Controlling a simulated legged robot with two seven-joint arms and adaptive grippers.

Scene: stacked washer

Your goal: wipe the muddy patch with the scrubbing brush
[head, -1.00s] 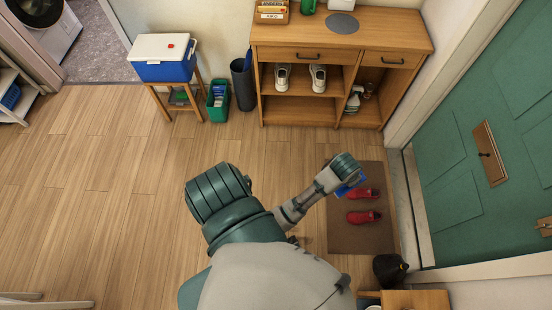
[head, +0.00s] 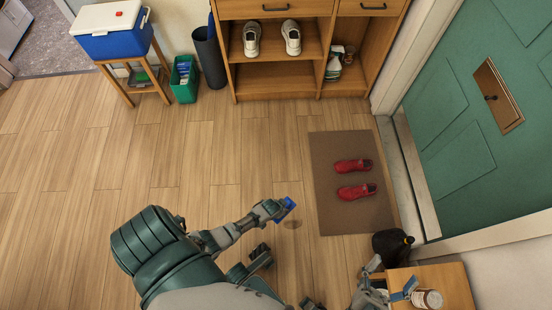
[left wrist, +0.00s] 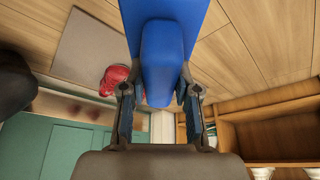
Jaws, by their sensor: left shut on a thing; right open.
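The scrubbing brush (head: 285,209) is blue. My left gripper (head: 271,208) is shut on it and holds it over the wood floor, left of the doormat. In the left wrist view the brush's blue handle (left wrist: 162,65) sits between the two fingers. The muddy patch (head: 293,224) is a faint brown smear on the floor just below the brush; I cannot tell whether they touch. My right gripper (head: 392,282) is open at the lower right, by a small wooden table and a jar.
Red shoes (head: 355,191) lie on the brown doormat (head: 330,220). A black rounded object (head: 390,246) stands by the door (head: 450,130). A jar (head: 428,298) is on the small wooden table (head: 455,283). A shoe cabinet (head: 275,88) stands behind.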

